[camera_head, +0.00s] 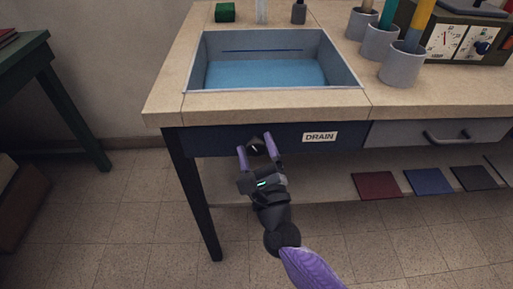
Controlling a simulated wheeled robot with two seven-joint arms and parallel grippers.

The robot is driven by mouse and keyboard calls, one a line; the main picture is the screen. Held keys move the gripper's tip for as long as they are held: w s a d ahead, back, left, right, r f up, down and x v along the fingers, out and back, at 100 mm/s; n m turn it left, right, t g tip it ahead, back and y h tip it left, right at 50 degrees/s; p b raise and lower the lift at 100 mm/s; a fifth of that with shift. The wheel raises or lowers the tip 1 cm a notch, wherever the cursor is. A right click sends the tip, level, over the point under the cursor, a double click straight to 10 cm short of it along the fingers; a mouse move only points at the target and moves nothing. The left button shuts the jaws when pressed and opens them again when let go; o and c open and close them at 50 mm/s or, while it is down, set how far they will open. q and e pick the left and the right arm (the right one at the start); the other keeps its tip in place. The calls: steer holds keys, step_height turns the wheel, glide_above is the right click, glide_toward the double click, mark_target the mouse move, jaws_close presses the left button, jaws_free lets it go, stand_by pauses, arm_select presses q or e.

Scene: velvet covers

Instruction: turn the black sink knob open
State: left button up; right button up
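The black sink knob (256,144) is on the dark blue front panel of the sink bench, left of a white label (320,137) reading DRAIN. A light pointer mark shows on it. My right gripper (257,145) reaches up from below, its two purple fingers spread on either side of the knob. The fingers look apart from the knob, though contact is hard to judge at this size. The sink basin (345,66) above holds blue water. My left gripper is not in view.
A grey drawer with a dark handle (447,137) is right of the panel. Grey cups (401,65) and a dial box (459,40) stand on the countertop. Coloured flat covers (377,185) lie on the lower shelf. A green table (22,60) is at left.

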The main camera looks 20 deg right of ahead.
steer(key=shift+o, duration=0.8)
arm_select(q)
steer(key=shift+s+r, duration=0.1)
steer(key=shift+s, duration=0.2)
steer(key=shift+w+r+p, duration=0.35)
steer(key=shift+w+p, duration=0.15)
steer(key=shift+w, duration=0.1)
arm_select(e)
steer(key=v, duration=1)
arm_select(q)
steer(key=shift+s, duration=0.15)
